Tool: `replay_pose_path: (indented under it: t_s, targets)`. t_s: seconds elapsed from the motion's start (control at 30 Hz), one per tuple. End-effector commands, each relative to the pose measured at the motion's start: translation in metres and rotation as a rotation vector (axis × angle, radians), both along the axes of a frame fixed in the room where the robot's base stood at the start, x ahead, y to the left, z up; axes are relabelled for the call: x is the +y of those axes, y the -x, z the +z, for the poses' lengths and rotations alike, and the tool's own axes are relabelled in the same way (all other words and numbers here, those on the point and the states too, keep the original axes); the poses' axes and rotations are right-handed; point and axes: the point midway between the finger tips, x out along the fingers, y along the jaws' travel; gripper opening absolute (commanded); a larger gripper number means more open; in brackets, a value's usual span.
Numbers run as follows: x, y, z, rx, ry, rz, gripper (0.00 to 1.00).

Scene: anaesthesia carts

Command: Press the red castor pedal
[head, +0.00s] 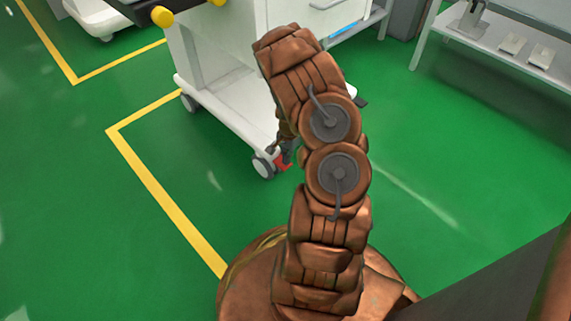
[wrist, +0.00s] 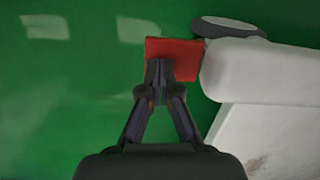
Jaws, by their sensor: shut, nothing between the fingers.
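The red castor pedal (head: 283,164) shows low at the near corner of a white cart (head: 225,105), beside a castor wheel (head: 263,167). In the wrist view the pedal (wrist: 186,55) is a flat red plate next to the cart's pale base (wrist: 262,72). My gripper (wrist: 158,66) is shut and empty. Its fingertips overlap the lower left part of the pedal in that view. I cannot tell whether they touch it. In the head view my arm hides part of the cart, and the gripper (head: 284,155) is small beside the pedal.
Another white cart (head: 97,18) stands at the upper left. A grey shelf (head: 500,45) with small items is at the upper right. Yellow lines (head: 165,200) mark the green floor (head: 80,200), which is clear on the left.

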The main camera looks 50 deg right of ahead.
Motion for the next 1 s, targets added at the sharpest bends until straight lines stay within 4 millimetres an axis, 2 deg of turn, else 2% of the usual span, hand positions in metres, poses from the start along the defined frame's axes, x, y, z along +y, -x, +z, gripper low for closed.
replay_pose_path:
  t_s: [0.2,0.43,0.7,1.0]
  targets:
    - [0.001,0.0,-0.017,0.001,-0.004,0.001,0.0]
    - [-0.003,0.0,-0.015,-0.001,-0.001,0.0,0.0]
    - [-0.029,-0.003,-0.007,-0.002,0.0,0.0,0.0]
    - [-0.03,-0.003,-0.006,0.0,-0.001,0.0,0.0]
